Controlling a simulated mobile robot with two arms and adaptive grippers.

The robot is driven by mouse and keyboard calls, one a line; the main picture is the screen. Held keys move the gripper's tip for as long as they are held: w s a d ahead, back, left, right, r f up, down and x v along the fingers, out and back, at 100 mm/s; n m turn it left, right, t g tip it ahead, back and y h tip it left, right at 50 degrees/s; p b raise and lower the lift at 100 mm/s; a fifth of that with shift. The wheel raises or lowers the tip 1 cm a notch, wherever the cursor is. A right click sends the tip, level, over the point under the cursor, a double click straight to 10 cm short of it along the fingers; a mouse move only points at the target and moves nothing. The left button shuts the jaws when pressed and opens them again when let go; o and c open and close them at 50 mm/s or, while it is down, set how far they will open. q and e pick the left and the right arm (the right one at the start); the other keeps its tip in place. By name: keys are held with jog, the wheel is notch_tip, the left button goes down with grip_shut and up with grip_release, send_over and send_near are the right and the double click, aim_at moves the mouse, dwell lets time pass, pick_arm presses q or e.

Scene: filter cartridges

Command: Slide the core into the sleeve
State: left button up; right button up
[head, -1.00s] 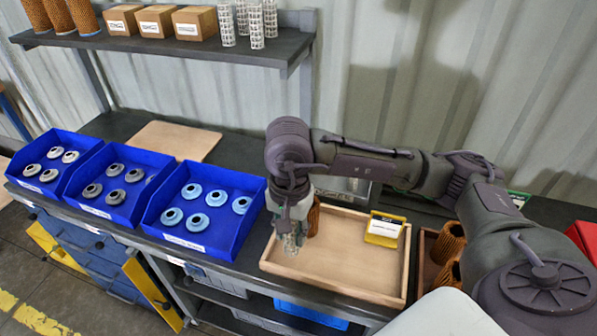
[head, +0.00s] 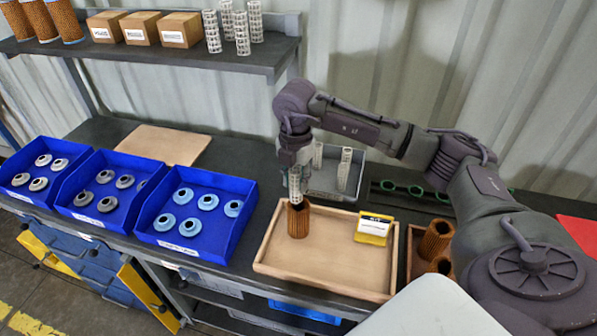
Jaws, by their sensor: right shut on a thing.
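My right gripper (head: 295,167) is shut on a white lattice core (head: 295,187), held upright. The core is over the brown pleated sleeve (head: 298,222), which stands upright at the left back of the wooden tray (head: 335,277). The core's lower end shows at the sleeve's top opening. I cannot tell whether it is just above the rim or slightly inside. My left gripper is not in view.
A yellow labelled box (head: 373,229) stands in the tray's right part. More brown sleeves (head: 436,238) stand in a box to the right. A grey bin (head: 325,193) with white cores is behind. Blue bins (head: 205,250) of caps are left.

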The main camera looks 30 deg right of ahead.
aim_at(299, 198)
jog(key=m, duration=0.1)
jog(key=d+m, duration=0.1)
jog(key=m, duration=0.1)
jog(key=shift+w+r, duration=0.1)
jog(key=shift+w, duration=0.2)
jog(key=shift+d+f+m, duration=0.15)
jog(key=shift+f+m, duration=0.05)
jog(key=shift+m, duration=0.2)
jog(key=shift+f+b, duration=1.05)
jog(key=shift+f, duration=0.3)
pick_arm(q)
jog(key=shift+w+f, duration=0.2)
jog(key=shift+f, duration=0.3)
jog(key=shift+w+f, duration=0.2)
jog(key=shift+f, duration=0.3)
pick_arm(e)
jog(key=shift+f, duration=0.15)
pick_arm(q)
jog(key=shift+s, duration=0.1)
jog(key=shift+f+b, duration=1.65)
jog(key=shift+b, duration=0.05)
pick_arm(e)
jog(key=shift+f, duration=2.5)
jog(key=o, duration=1)
jog(key=shift+c, duration=0.2)
